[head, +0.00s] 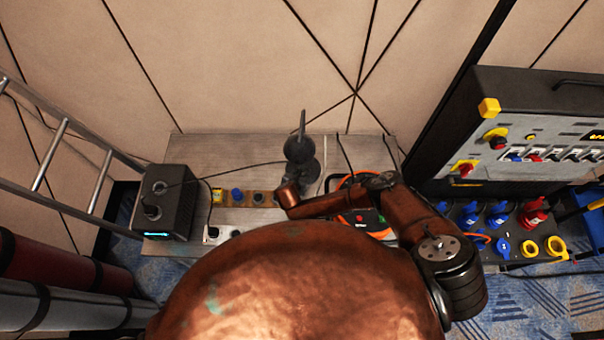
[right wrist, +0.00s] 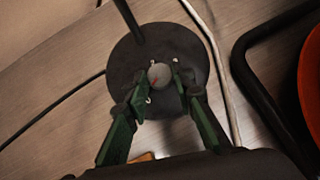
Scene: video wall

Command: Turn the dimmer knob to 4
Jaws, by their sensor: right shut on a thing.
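The dimmer knob (right wrist: 160,75) is a small pale grey disc with a red mark, on a dark round base (right wrist: 185,45) with a thin dark stem. The mark points toward the lower left in the right wrist view. Small pale markings sit around the knob; I cannot read them surely. My right gripper (right wrist: 159,82) is shut on the knob, with one green-and-black finger on each side. In the head view the dark stemmed device (head: 301,150) stands on the wooden table, with my right arm reaching in front of it. My left gripper is not in view.
A black box with a lit display (head: 165,202) stands at the table's left. A strip with blue and black knobs (head: 245,197) lies mid-table. Cables cross the table (head: 215,150). An orange cable reel (head: 358,215) is right, beside a large power panel (head: 520,125). A ladder (head: 50,155) leans left.

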